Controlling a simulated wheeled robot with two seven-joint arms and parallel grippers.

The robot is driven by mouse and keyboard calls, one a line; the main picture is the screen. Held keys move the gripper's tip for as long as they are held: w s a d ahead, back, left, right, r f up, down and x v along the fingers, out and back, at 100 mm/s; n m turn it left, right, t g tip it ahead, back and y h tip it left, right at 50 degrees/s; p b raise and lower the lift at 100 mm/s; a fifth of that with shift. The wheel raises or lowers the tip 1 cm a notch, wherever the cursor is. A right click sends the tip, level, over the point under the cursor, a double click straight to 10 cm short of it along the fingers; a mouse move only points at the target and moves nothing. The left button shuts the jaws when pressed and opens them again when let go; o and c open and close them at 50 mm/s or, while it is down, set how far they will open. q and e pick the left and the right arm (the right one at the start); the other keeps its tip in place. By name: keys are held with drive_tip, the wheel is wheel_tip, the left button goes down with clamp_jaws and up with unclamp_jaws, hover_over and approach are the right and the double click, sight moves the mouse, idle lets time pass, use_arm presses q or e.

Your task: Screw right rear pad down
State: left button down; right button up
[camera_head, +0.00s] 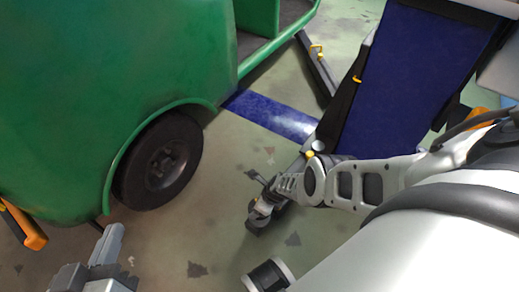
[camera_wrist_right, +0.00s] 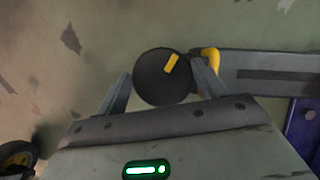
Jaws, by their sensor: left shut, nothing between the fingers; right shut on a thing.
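The round black pad (camera_wrist_right: 158,88) with a yellow mark on top sits at the end of a grey lift arm (camera_wrist_right: 265,75), beside a yellow piece (camera_wrist_right: 211,58). My right gripper (camera_wrist_right: 162,86) has one finger on each side of the pad and is shut on it. In the head view my right gripper (camera_head: 262,210) is low over the floor, right of the rickshaw's wheel, and its fingers largely hide the pad. My left gripper (camera_head: 110,248) is shut and empty at the bottom left, below the wheel.
The green rickshaw (camera_head: 100,75) fills the upper left, with its black wheel (camera_head: 160,160) on the floor. A blue lift column (camera_head: 410,80) stands at the right. Another dark lift arm (camera_head: 316,70) lies at the top. An orange piece (camera_head: 25,228) is at the left edge.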

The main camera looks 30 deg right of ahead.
use_arm(q)
drive_tip(key=shift+a+f, duration=0.1)
use_arm(e)
drive_tip(key=shift+w+r+m+t+h, duration=0.15)
drive_tip(key=shift+m+t+h, duration=0.2)
drive_tip(key=shift+m, duration=0.75)
drive_tip(key=shift+m+h+p, duration=0.25)
drive_tip(key=shift+m+p, duration=0.05)
drive_tip(key=shift+m, duration=0.3)
use_arm(q)
drive_tip(key=shift+s+f, duration=0.1)
use_arm(e)
drive_tip(key=shift+d+m+h, duration=0.1)
drive_tip(key=shift+m+h, duration=0.2)
drive_tip(key=shift+m, duration=0.4)
use_arm(q)
drive_tip(key=shift+y, duration=0.3)
use_arm(e)
drive_tip(key=shift+m+h, duration=0.3)
drive_tip(key=shift+m, duration=0.5)
drive_tip(key=shift+d, duration=0.1)
drive_tip(key=o, duration=1)
use_arm(q)
drive_tip(key=shift+r, duration=0.2)
